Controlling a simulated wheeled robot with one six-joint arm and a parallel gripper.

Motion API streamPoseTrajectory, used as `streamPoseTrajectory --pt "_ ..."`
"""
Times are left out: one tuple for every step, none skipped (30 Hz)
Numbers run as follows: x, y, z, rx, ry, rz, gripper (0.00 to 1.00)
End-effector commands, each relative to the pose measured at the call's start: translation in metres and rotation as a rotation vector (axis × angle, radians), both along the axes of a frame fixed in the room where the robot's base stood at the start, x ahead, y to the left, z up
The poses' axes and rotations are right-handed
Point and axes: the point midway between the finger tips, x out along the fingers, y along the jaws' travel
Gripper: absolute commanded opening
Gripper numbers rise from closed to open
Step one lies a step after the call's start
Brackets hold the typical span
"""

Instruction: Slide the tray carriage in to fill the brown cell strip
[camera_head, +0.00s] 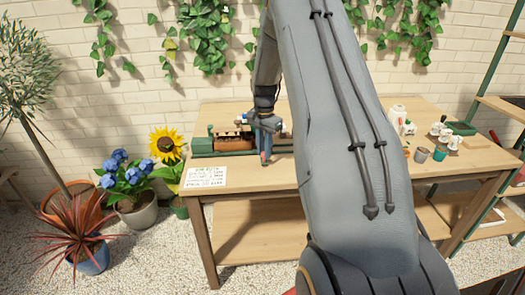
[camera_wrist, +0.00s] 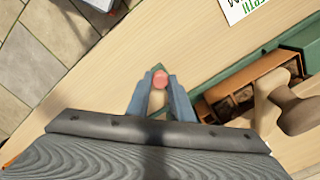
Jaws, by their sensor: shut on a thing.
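The brown cell strip (camera_head: 232,139) sits in the green tray carriage (camera_head: 201,148) on the left part of the bench. In the wrist view the strip (camera_wrist: 240,92) shows dark-filled cells, with the green carriage edge (camera_wrist: 292,44) along it. My gripper (camera_head: 266,153) is at the right end of the strip, low over the bench. In the wrist view my gripper (camera_wrist: 160,84) has its two fingers closed on a round pink-red knob (camera_wrist: 160,78) with a little green behind it. A beige rounded part (camera_wrist: 283,105) hides part of the strip.
A printed sheet (camera_head: 205,177) lies at the bench's front left corner. Small cups (camera_head: 421,154) and a white container (camera_head: 396,115) stand on the right. Potted flowers (camera_head: 135,178) stand on the floor to the left. The bench front (camera_head: 240,178) is clear.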

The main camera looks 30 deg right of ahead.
Motion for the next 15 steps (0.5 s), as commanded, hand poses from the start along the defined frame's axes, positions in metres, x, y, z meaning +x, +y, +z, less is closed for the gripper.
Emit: streamPoseTrajectory --pt "0.0010 -0.0004 0.0009 -0.001 -0.003 -0.001 0.00" --pt "0.0010 -0.0004 0.0009 -0.001 -0.003 -0.002 0.00" --pt "0.0010 -0.0003 0.0010 -0.001 -0.003 -0.001 0.00" --pt "0.0011 -0.0001 0.0010 -0.001 -0.003 -0.001 0.00" --pt "0.0012 0.0000 0.0010 -0.001 -0.003 -0.001 0.00" --pt "0.0013 0.0000 0.0010 -0.001 -0.003 -0.001 0.00" --pt "0.0014 0.0006 0.0010 -0.001 -0.003 0.000 0.00" --pt "0.0016 0.0009 0.0010 -0.001 -0.003 0.001 0.00" --pt "0.0016 0.0010 0.0011 -0.001 -0.003 0.001 0.00" --pt "0.0017 0.0010 0.0011 -0.001 -0.003 0.001 0.21" --pt "0.0017 0.0010 0.0011 -0.001 -0.003 0.001 0.27" --pt "0.0016 0.0010 0.0010 -0.001 -0.003 0.001 0.33" --pt "0.0014 0.0010 0.0010 -0.001 -0.003 0.001 0.38" --pt "0.0014 0.0010 0.0009 0.000 -0.002 0.001 0.39" --pt "0.0013 0.0011 0.0007 0.000 -0.002 0.001 0.39"
